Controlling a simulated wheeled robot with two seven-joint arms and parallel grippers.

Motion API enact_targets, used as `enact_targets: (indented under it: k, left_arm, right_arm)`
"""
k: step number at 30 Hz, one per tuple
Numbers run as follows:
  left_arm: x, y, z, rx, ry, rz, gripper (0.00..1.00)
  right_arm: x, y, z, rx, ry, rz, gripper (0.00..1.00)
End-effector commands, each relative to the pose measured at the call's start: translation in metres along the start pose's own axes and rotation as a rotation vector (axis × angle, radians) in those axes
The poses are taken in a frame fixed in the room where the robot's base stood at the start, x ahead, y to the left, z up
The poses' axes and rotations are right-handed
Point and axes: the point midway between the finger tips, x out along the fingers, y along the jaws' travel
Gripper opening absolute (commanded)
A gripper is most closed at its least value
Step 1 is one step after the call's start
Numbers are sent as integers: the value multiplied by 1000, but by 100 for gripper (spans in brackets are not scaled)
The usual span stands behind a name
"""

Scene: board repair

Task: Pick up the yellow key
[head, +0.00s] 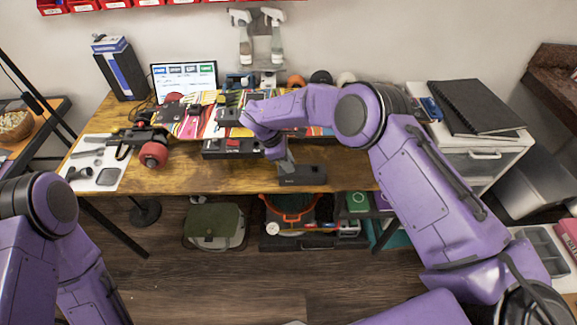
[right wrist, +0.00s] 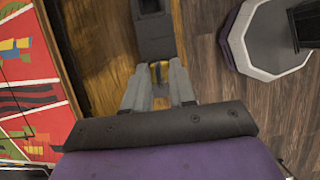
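My right gripper (head: 287,166) is low over the front edge of the wooden table, beside a black box (head: 302,176). In the right wrist view, its two grey fingers (right wrist: 160,76) stand apart, with their tips close to the end of the black box (right wrist: 155,32). A small yellowish patch with dark parts shows between the fingertips; I cannot tell whether it is the yellow key or the table wood. The key is not clearly seen elsewhere. My left arm is at the lower left of the head view; its gripper is out of the picture.
The wooden table (head: 190,176) holds a colourful skateboard deck (head: 190,122), a black parts tray (head: 216,152), a red wheel (head: 153,155) and a white tool mat (head: 97,158). A notebook (head: 473,107) lies on the right cabinet.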

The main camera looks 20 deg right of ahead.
Motion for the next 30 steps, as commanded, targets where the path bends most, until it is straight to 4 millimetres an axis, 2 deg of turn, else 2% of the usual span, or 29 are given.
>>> enact_targets:
  k: [10, 14, 16, 23, 27, 30]
  left_arm:
    - [2, 0, 0, 0, 0, 0, 0]
    - [6, 1, 2, 0, 0, 0, 0]
    - [10, 1, 4, 0, 0, 0, 0]
    - [36, 3, 15, 0, 0, 0, 0]
    - [52, 5, 21, 0, 0, 0, 0]
    - [58, 5, 24, 0, 0, 0, 0]
  right_arm:
    - [-2, 0, 0, -3, 0, 1, 0]
    - [-15, 1, 6, -2, 1, 3, 0]
    - [-29, 0, 11, -1, 2, 4, 0]
    - [-82, -54, 37, -4, 2, 5, 0]
    - [-96, -96, 45, -4, 2, 5, 0]
    - [-105, -118, 49, -4, 1, 4, 0]
